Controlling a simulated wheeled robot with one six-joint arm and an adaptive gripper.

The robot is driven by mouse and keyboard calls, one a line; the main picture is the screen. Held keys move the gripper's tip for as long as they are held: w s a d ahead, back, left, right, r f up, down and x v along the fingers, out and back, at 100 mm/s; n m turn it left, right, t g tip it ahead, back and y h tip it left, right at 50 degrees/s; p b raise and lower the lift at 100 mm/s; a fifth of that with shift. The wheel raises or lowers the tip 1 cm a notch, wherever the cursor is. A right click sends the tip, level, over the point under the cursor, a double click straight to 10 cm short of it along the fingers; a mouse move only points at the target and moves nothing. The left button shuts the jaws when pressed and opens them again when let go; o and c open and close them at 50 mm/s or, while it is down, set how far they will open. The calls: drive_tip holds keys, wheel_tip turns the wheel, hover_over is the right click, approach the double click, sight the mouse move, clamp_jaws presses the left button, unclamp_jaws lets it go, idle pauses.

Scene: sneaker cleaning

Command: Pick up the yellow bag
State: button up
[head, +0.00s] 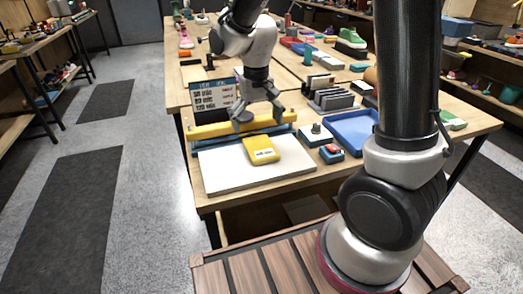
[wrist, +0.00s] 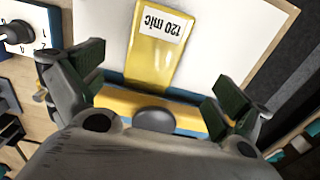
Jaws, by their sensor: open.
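The yellow bag (head: 262,149) lies on a white board at the front of the workbench, with a white label on it. In the wrist view the yellow bag (wrist: 158,45) shows its label reading "120 mic", and its lower end meets a yellow bar. My gripper (head: 259,113) is open and empty, above the yellow bar just behind the bag. In the wrist view my gripper's fingers (wrist: 155,85) are spread wide, one on each side of the bag's line. I cannot tell the height of the fingertips above the bar.
The yellow bar (head: 215,130) with blue parts runs along the back of the white board (head: 220,175). A small device with a red button (head: 332,152), a grey knob box (head: 316,134) and a blue tray (head: 352,130) stand to the right. A sign (head: 212,97) stands behind.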

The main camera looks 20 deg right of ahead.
sight(260, 145)
drive_tip(key=f, duration=0.5)
drive_tip(key=d+f, duration=0.1)
drive_tip(key=f, duration=0.1)
drive_tip(key=shift+s+f, duration=0.1)
drive_tip(key=shift+f, duration=0.15)
drive_tip(key=shift+c, duration=0.2)
drive_tip(key=c, duration=1.1)
drive_tip(key=shift+c, duration=0.2)
drive_tip(key=shift+r, duration=0.25)
